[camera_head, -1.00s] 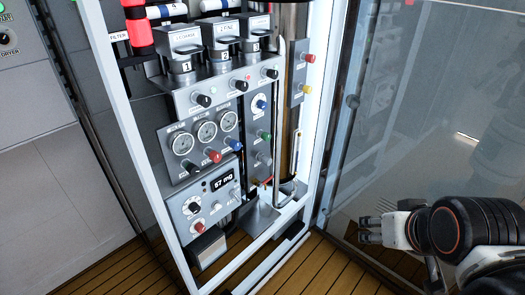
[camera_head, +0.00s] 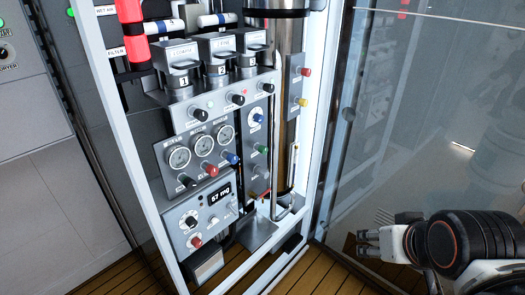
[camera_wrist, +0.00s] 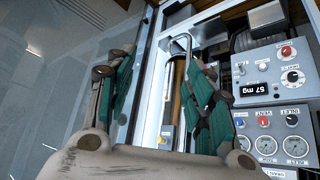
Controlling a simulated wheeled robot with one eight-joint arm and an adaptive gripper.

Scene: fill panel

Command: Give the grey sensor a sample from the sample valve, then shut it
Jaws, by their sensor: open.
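A grey box with a lit display reading 57 mg (camera_head: 220,193) sits low in the panel frame, with several knobs on its face. It also shows upside down at the right of the wrist view (camera_wrist: 257,92). I cannot tell from the small labels which part is the grey sensor or which knob is the sample valve. A narrow grey plate of coloured knobs (camera_head: 258,137) stands right of the gauges. My gripper (camera_head: 362,244) is right of the frame, in front of the glass, apart from the panel. In the wrist view its green-padded fingers (camera_wrist: 162,92) are spread and empty.
Three gauges (camera_head: 203,146) and numbered canisters (camera_head: 221,62) sit higher in the frame. A bent metal tube (camera_head: 292,180) runs down the panel's right side. The white frame post (camera_head: 325,130) and glass pane (camera_head: 420,120) stand between panel and gripper side. The wooden floor is clear.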

